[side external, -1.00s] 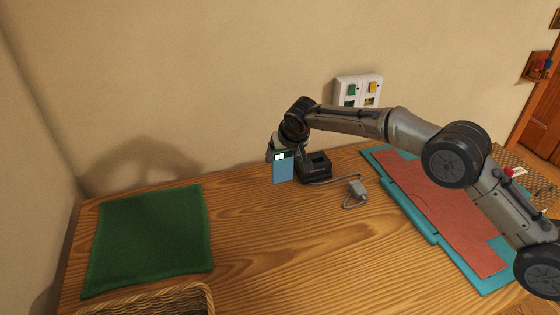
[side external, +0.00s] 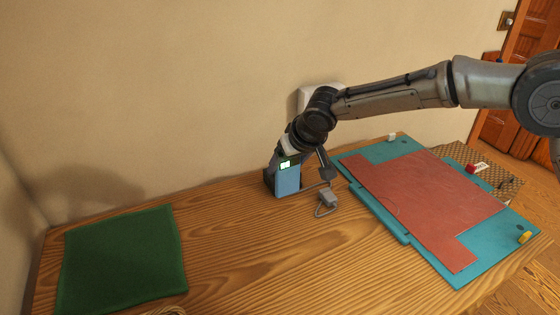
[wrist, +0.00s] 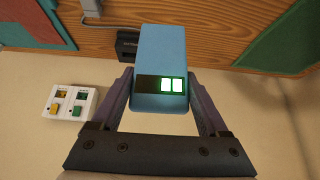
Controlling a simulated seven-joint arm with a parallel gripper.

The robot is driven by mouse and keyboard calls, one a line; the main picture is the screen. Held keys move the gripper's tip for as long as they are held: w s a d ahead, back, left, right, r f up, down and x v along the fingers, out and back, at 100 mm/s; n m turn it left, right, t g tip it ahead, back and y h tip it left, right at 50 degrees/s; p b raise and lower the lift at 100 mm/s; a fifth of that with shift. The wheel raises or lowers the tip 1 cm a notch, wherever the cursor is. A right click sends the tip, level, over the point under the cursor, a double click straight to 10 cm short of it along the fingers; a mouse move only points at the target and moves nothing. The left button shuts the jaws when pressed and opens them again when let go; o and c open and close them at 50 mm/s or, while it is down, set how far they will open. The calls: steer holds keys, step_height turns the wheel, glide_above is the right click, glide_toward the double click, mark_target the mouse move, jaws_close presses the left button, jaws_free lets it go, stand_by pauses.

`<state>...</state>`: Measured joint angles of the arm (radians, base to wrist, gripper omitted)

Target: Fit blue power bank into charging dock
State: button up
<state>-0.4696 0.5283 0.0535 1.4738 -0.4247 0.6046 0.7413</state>
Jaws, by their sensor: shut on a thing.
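The blue power bank (side external: 288,182) is held roughly upright, with its lit green and white display toward the top. It also shows in the wrist view (wrist: 160,45) between the two fingers. My gripper (wrist: 160,88) is shut on it, and in the side view my gripper (side external: 289,156) is at its upper end. The black charging dock (side external: 268,181) is mostly hidden behind the power bank. Part of the dock shows beside the power bank in the wrist view (wrist: 127,43). The power bank's lower end is not clear, so I cannot tell whether it is seated or just in front.
A grey plug with a cable (side external: 327,198) lies right of the dock. A teal mat with a red-brown sheet (side external: 425,200) covers the right side. A green cloth (side external: 122,262) lies left. A white wall panel (wrist: 70,101) is behind. The table's middle front is clear.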

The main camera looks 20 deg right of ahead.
steer(key=w+d+r, duration=0.1)
steer(key=w, duration=0.6)
steer(key=w+d+r, duration=0.2)
steer(key=w, duration=0.5)
steer(key=w+d+f, duration=0.3)
steer(key=f, duration=0.6)
steer(key=shift+d+f+m, duration=0.25)
steer(key=shift+d+m, duration=0.05)
steer(key=shift+d, duration=0.1)
steer(key=shift+f, duration=2.1)
stand_by(2.9)
steer(key=o, duration=1.4)
steer(key=shift+o, duration=0.4)
steer(key=shift+s+f, duration=0.1)
